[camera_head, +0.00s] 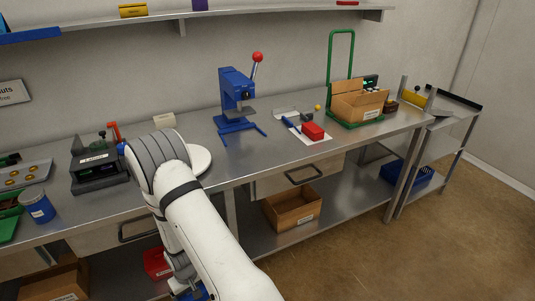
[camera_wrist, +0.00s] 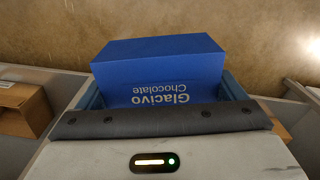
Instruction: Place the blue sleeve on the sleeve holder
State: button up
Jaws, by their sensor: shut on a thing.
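The blue sleeve (camera_wrist: 165,52) fills the middle of the wrist view, a blue box shape with pale lettering "Glacivo Chocolate" that reads upside down. My gripper (camera_wrist: 165,90) is shut on it, with a finger at its left and right sides. In the head view my arm reaches down in front of the bench, and a bit of blue (camera_head: 193,294) shows at its low end by the bottom edge. My gripper is mostly hidden there. I cannot tell which thing is the sleeve holder.
The steel bench (camera_head: 190,120) carries a blue press (camera_head: 236,92), a black device (camera_head: 97,170), a white mat with a red block (camera_head: 313,131) and a cardboard box (camera_head: 360,105) in a green frame. A cardboard bin (camera_head: 293,210) and a red bin (camera_head: 156,262) stand below.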

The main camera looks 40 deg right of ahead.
aim_at(294, 122)
jog(key=z, duration=0.3)
jog(key=i, duration=0.15)
jog(key=u, duration=2.15)
jog(key=k, duration=2.9)
jog(key=z, duration=1.75)
jog(key=i, duration=1)
jog(key=z, duration=0.15)
